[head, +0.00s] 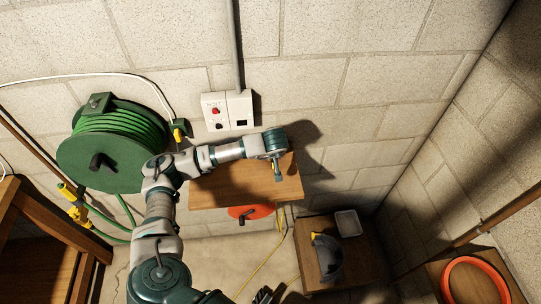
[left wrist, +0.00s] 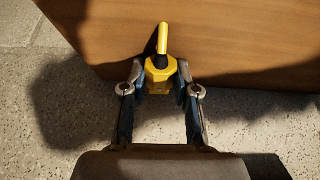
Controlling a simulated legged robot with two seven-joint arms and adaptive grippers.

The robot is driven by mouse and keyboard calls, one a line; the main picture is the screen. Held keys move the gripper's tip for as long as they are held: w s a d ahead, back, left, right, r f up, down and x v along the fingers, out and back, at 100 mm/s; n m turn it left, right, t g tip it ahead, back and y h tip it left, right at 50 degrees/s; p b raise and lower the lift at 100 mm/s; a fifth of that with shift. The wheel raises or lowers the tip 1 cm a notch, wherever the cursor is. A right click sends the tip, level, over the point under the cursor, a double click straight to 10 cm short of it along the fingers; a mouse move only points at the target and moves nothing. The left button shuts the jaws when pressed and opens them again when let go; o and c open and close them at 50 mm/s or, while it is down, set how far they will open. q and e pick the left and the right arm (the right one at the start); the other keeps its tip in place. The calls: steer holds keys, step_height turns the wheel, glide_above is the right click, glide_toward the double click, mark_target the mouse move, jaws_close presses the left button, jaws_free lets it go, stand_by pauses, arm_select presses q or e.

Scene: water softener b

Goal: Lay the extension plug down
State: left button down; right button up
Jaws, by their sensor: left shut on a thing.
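The yellow extension plug (left wrist: 158,70) is between the fingers of my left gripper (left wrist: 160,84) in the left wrist view. Its narrow end points up the picture over brown wood, and its wider body is at the wood's edge. In the head view my left gripper (head: 277,173) points down over the right part of the wooden shelf (head: 225,192). The plug itself is hard to make out there. Whether it touches the wood cannot be told. Dark finger-like parts at the bottom edge look like my right gripper (head: 264,296); their opening is unclear.
An orange reel (head: 250,212) is under the shelf, and a yellow cord (head: 262,262) hangs to the floor. A white socket box (head: 228,109) is on the wall above. A green hose reel (head: 113,146) is at left. A low wooden table (head: 342,277) stands at right.

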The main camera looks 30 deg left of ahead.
mark_target(272, 162)
arm_select(q)
steer(key=c, duration=1.2)
jaws_free()
steer(key=f, duration=0.2)
steer(key=s+f, duration=0.1)
steer(key=shift+d+f+g, duration=0.1)
steer(key=shift+d+g, duration=0.2)
steer(key=shift+d, duration=0.1)
steer(key=o, duration=0.4)
steer(key=shift+w+f, duration=0.1)
steer(key=shift+w+a+f, duration=0.25)
steer(key=shift+w+f, duration=0.15)
steer(key=shift+w, duration=0.1)
steer(key=shift+s+r, duration=0.15)
steer(key=shift+r, duration=0.15)
steer(key=v, duration=1.1)
steer(key=shift+r, duration=0.45)
